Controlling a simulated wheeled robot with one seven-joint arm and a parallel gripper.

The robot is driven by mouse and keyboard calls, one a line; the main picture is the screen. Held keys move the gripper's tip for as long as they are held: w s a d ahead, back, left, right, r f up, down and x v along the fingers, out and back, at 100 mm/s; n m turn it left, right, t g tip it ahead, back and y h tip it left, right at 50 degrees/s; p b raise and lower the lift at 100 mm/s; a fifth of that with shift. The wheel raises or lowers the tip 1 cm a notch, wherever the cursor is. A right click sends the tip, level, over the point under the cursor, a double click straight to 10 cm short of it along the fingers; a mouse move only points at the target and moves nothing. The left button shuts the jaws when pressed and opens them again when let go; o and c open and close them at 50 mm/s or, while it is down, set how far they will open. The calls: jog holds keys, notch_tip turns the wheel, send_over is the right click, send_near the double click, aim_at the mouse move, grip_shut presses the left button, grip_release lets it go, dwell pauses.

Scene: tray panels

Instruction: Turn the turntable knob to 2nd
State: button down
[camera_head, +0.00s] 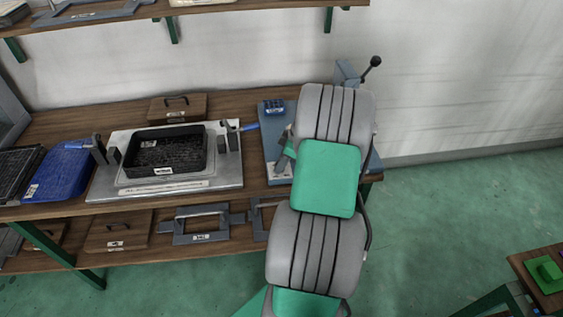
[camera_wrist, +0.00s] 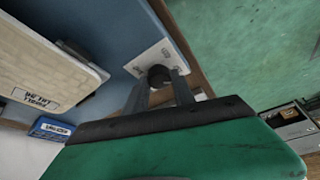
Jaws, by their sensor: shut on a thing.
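The dark round knob (camera_wrist: 158,75) stands on a white marked plate (camera_wrist: 151,57) near the edge of a blue base in the wrist view. My gripper (camera_wrist: 161,79) has one finger on each side of the knob and is shut on it. The marks on the plate are too small to read, so the knob's setting cannot be told. The blue-grey base (camera_head: 270,153) shows there partly, left of my arm on the bench.
A pale labelled panel (camera_wrist: 45,62) lies left of the knob in the wrist view, with a small blue block (camera_wrist: 50,128) below it. In the head view, a black tray (camera_head: 190,160) sits left on a grey fixture. A lever (camera_head: 372,63) rises behind my arm.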

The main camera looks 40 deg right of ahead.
dwell(0.4)
jog(key=m+h+b, duration=0.1)
jog(key=m, duration=0.1)
jog(key=m+t+h+b, duration=0.1)
jog(key=m, duration=0.2)
jog(key=shift+a, duration=0.2)
jog(key=m+h, duration=0.1)
jog(key=m, duration=0.2)
jog(key=m+h+b, duration=0.1)
jog(key=m, duration=0.2)
jog(key=shift+a, duration=0.15)
jog(key=m+g+h, duration=0.1)
jog(key=m, duration=0.1)
jog(key=m+b, duration=0.1)
jog(key=m, duration=0.2)
jog(key=shift+w+a+g+h, duration=0.1)
jog(key=shift+g+h, duration=0.3)
jog(key=m+g, duration=0.1)
jog(key=m, duration=0.2)
jog(key=m+b, duration=0.1)
jog(key=m, duration=0.1)
jog(key=shift+m+g+h, duration=0.4)
jog(key=c, duration=1.1)
grip_release()
